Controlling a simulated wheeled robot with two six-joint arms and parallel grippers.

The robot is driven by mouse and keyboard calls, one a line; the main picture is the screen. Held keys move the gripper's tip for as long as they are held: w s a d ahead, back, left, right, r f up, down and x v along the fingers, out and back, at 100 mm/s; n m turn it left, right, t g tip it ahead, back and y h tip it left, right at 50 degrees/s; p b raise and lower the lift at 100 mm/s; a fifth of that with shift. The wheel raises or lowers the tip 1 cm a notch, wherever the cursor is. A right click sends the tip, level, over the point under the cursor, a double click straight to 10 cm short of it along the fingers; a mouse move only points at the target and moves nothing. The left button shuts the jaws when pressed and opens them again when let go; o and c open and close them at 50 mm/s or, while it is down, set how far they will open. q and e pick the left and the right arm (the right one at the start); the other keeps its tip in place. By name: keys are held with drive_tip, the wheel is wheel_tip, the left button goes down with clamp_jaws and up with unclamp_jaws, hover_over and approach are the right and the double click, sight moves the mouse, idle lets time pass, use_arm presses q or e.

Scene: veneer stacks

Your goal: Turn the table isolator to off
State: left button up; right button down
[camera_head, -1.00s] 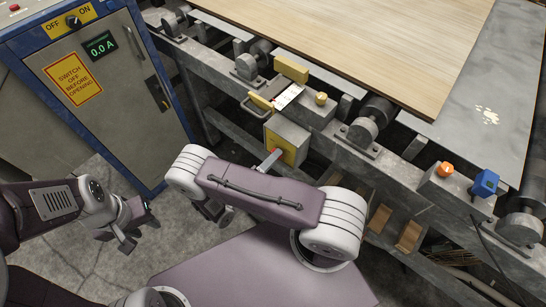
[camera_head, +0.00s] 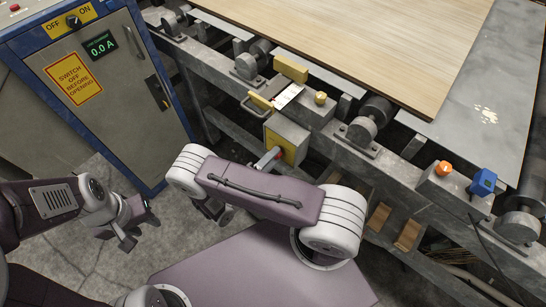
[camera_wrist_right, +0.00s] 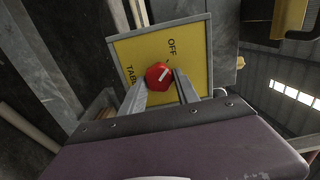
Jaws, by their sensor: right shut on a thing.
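The table isolator is a grey box with a yellow face (camera_head: 289,146) on the side of the machine frame. In the right wrist view its yellow plate (camera_wrist_right: 133,50) reads OFF at the top and part of TABLE at the left. My right gripper (camera_wrist_right: 161,82) is shut on the knob, a finger on each side.
A blue-edged cabinet (camera_head: 120,110) with its own OFF/ON switch (camera_head: 73,21) stands at the left. A veneer sheet (camera_head: 350,45) lies on the machine table above the isolator. A yellow handle (camera_head: 260,103) sticks out just above the box. Rollers and bearings line the frame.

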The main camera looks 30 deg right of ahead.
drive_tip(key=c, duration=0.9)
unclamp_jaws()
drive_tip(key=shift+a, duration=0.1)
drive_tip(key=v, duration=0.9)
